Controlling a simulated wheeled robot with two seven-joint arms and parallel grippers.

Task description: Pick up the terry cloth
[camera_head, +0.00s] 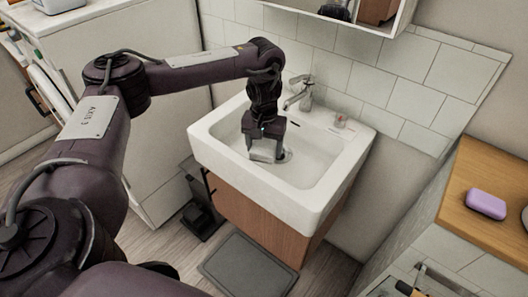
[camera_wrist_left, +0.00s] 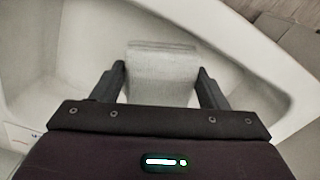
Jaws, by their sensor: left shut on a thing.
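The terry cloth (camera_head: 264,151) is a small pale grey piece inside the white sink (camera_head: 258,186), between the fingers of my left gripper (camera_head: 263,148). In the left wrist view the cloth (camera_wrist_left: 162,72) looks ribbed and spans the space between the two dark fingers of my left gripper (camera_wrist_left: 162,85). My left gripper points down into the basin and is shut on the cloth. I cannot tell whether the cloth still touches the basin floor. My right gripper is not in view.
A wooden cabinet (camera_head: 258,222) is under the sink. A purple soap-like block (camera_head: 486,203) lies on the wooden counter (camera_head: 484,168) at right. A grey mat (camera_head: 248,268) lies on the floor.

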